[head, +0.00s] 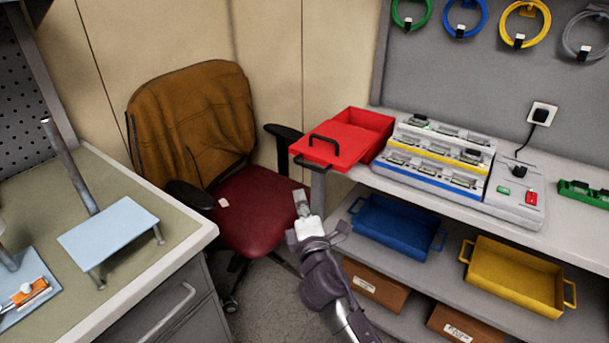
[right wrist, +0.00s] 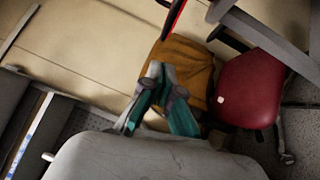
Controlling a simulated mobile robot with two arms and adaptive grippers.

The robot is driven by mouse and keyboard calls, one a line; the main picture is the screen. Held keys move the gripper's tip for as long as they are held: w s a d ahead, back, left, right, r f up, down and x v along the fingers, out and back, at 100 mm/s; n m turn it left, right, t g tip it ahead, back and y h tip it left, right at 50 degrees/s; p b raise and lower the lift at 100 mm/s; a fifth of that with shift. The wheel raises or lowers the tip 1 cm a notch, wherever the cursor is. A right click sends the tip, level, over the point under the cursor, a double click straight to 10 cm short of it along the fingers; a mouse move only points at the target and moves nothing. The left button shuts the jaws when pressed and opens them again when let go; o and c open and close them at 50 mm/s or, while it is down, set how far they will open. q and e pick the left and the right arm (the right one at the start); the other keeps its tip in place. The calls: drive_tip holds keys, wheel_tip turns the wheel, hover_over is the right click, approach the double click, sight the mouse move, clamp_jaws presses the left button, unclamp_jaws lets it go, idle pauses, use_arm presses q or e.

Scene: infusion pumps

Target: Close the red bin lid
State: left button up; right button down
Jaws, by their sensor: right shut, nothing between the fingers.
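The red bin (head: 368,122) stands on the left end of the grey worktop, with its inside partly showing. Its red lid (head: 345,154) lies open at the front left, roughly flat, with a black handle (head: 322,146) on top, and reaches past the worktop's left edge. My right gripper (head: 301,198) is below and in front of the lid, apart from it. It is shut and empty; its fingers also show in the right wrist view (right wrist: 160,78). A thin red edge at the top of that view is too cut off to name. My left gripper is not in view.
A maroon chair (head: 259,217) with a brown jacket (head: 190,118) stands behind my right gripper. Right of the bin is a pump rack (head: 437,160). Blue (head: 391,228) and yellow (head: 515,275) trays sit on the shelf below. A green-topped bench (head: 130,280) is at left.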

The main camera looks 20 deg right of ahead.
sight(334, 138)
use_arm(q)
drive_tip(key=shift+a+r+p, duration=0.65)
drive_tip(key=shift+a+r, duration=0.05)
use_arm(e)
drive_tip(key=w+d+r, duration=0.1)
drive_tip(key=w+d, duration=0.2)
drive_tip(key=w, duration=0.3)
drive_tip(key=shift+w+d, duration=0.2)
drive_tip(key=shift+w, duration=0.1)
drive_tip(key=w+d+b, duration=0.1)
drive_tip(key=w+d, duration=0.2)
drive_tip(key=w+d+b, duration=0.1)
drive_tip(key=w+d, duration=0.2)
drive_tip(key=d, duration=0.1)
drive_tip(key=w+d+b, duration=0.1)
drive_tip(key=w+d, duration=0.2)
drive_tip(key=d, duration=0.1)
drive_tip(key=shift+d, duration=0.2)
drive_tip(key=shift+w+d+r, duration=0.1)
drive_tip(key=shift+d+r, duration=0.05)
drive_tip(key=shift+d, duration=0.25)
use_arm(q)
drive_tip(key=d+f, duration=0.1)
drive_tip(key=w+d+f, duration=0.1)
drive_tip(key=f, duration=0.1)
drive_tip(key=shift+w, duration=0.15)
use_arm(e)
drive_tip(key=shift+r, duration=0.1)
